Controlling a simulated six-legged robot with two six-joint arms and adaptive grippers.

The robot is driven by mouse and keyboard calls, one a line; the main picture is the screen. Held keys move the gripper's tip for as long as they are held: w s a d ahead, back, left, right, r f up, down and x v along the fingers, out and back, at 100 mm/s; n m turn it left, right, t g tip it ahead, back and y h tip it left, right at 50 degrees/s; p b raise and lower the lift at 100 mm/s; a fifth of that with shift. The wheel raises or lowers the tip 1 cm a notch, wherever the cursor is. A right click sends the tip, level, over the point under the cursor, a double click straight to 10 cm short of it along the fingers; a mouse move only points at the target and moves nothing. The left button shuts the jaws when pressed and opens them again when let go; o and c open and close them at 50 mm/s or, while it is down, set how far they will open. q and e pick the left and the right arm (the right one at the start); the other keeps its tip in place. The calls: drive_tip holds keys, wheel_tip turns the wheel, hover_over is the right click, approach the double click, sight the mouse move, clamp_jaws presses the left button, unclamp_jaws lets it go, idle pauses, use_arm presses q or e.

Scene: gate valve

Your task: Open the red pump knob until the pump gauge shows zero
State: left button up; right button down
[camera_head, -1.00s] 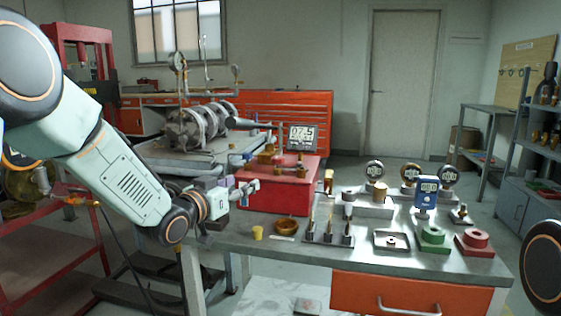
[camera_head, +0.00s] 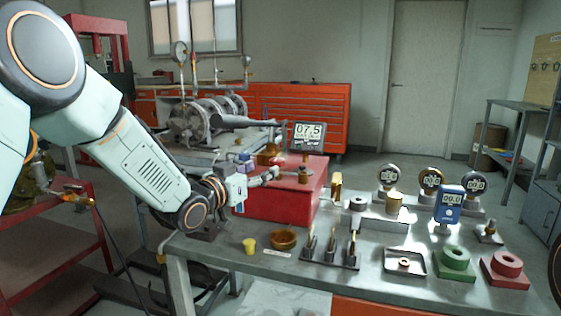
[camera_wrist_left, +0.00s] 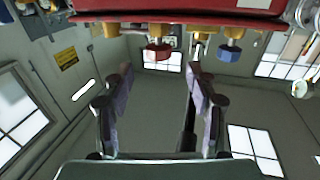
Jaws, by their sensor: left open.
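The pump is a red box (camera_head: 290,203) on the workbench. Its dark gauge (camera_head: 308,135) stands above it and reads about 07.5. In the left wrist view, which looks upside down, a red knob (camera_wrist_left: 157,53) on a brass stem hangs from the red body at the top. A blue knob (camera_wrist_left: 229,53) sits to its right. My left gripper (camera_head: 273,175) is in front of the pump's left part. Its two fingers (camera_wrist_left: 160,88) are open and apart, with the red knob between and beyond them, not gripped. The red knob is not clear in the head view. My right gripper is not in view.
A red cart (camera_head: 70,230) stands at left.

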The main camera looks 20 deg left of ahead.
sight(273, 162)
use_arm(q)
drive_tip(key=shift+d+r, duration=0.2)
drive_tip(key=shift+d, duration=0.05)
drive_tip(key=shift+w+d, duration=0.1)
drive_tip(key=shift+w, duration=0.2)
drive_tip(key=b+x, duration=0.1)
drive_tip(key=x, duration=0.3)
drive_tip(key=shift+w+f+b, duration=0.2)
drive_tip(key=shift+w+b, duration=0.15)
drive_tip(key=shift+w, duration=0.1)
drive_tip(key=shift+w+d+r, duration=0.15)
drive_tip(key=shift+w+r, duration=0.05)
drive_tip(key=shift+w, duration=0.25)
drive_tip(key=shift+w+d+f, duration=0.1)
drive_tip(key=shift+w, duration=0.4)
drive_tip(key=shift+s, duration=0.1)
drive_tip(key=shift+c, duration=0.6)
drive_tip(key=c, duration=1)
